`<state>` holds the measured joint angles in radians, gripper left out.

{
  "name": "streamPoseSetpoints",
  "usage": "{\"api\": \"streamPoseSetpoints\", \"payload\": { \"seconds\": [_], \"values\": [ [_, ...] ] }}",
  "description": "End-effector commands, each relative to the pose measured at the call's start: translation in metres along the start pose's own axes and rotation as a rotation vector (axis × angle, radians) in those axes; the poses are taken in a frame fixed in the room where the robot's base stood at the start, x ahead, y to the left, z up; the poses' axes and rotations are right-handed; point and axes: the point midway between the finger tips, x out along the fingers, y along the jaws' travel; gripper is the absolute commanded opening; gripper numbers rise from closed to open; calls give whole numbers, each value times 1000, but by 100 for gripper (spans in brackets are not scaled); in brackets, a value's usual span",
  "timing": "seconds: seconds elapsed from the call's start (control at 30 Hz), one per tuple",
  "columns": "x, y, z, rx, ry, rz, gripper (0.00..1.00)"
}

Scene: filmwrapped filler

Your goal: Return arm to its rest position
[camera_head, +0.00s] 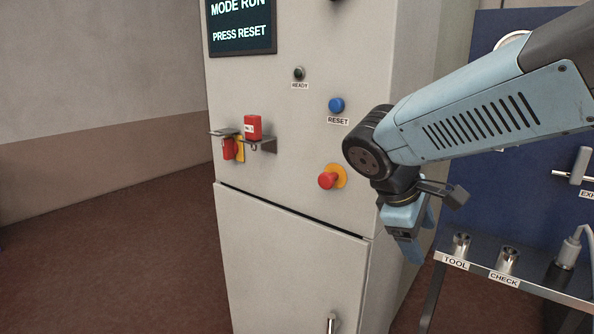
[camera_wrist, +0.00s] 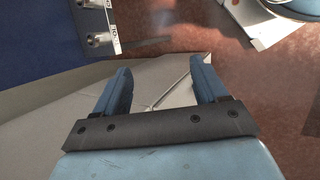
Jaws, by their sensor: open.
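My arm reaches in from the right in the head view, bent at a dark joint in front of the grey cabinet (camera_head: 290,215). My gripper (camera_head: 412,250) hangs below that joint, pointing down beside the cabinet's right edge and left of the steel shelf. In the wrist view my gripper (camera_wrist: 162,90) shows two blue fingers spread wide with nothing between them. Beyond the fingers are a pale grey surface and the reddish floor (camera_wrist: 240,70).
The cabinet carries a screen (camera_head: 240,22) reading "MODE RUN, PRESS RESET", a blue RESET button (camera_head: 336,105), a red button (camera_head: 328,180) and a red block (camera_head: 253,127) on a bracket. The steel shelf (camera_head: 520,283) holds sockets labelled TOOL and CHECK. Floor at left is clear.

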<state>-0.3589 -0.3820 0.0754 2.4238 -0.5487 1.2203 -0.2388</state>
Motion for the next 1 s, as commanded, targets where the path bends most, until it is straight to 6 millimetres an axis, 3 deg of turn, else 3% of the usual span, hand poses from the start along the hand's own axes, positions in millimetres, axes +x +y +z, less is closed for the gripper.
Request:
{"api": "streamPoseSetpoints", "payload": {
  "seconds": [0.2,0.5,0.7,1.0],
  "values": [
    [-4,-8,28,417,208,-162,72],
    [-23,-7,47,884,459,-303,72],
    [-29,-5,51,990,519,-332,72],
    [-29,-5,50,993,521,-334,72]
  ]
}}
